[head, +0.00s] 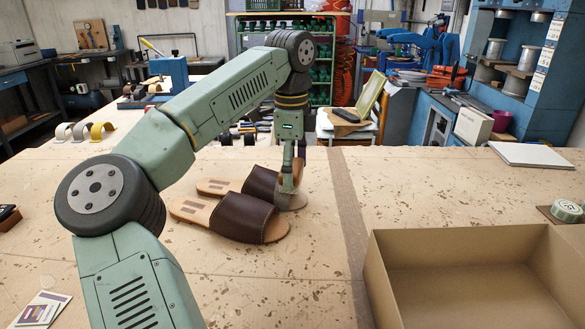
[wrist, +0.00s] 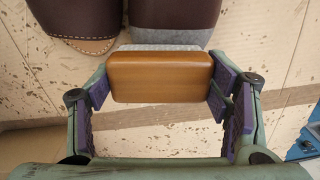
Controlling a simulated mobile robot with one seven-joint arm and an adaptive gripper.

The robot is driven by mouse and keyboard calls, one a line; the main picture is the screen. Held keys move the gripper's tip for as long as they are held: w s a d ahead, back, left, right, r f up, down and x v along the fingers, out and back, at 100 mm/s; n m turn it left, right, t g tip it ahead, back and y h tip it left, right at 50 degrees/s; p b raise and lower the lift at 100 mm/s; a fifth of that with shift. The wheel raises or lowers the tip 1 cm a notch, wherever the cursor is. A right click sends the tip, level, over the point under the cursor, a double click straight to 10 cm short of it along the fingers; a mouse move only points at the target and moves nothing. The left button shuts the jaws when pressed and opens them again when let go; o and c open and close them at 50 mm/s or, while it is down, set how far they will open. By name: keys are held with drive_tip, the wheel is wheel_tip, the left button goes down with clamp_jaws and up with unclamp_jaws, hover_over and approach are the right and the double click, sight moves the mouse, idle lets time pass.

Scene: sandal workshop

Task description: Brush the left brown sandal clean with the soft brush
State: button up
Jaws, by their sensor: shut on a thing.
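Two dark brown sandals lie side by side on the table, toes to the right in the head view. The far sandal (head: 261,183), the left of the pair, has a grey toe end; it also shows at the top right of the wrist view (wrist: 185,14). The near sandal (head: 240,216) has a clean tan toe and shows at the top left of the wrist view (wrist: 82,18). My gripper (head: 292,172) is shut on the brush's wooden block (wrist: 160,77), pale bristles facing the sandals. The brush is at the far sandal's toe; whether it touches is unclear.
An open cardboard box (head: 470,239) stands at the front right of the table (head: 110,200). Cards (head: 42,309) lie at the front left. The table's middle right is clear.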

drive_tip(key=shift+r, duration=0.1)
wheel_tip(320, 180, up, 3)
drive_tip(key=shift+f+p, duration=0.2)
drive_tip(key=shift+p, duration=0.9)
drive_tip(key=shift+r, duration=2.65)
drive_tip(key=shift+a+f, duration=0.1)
drive_tip(key=shift+a, duration=0.05)
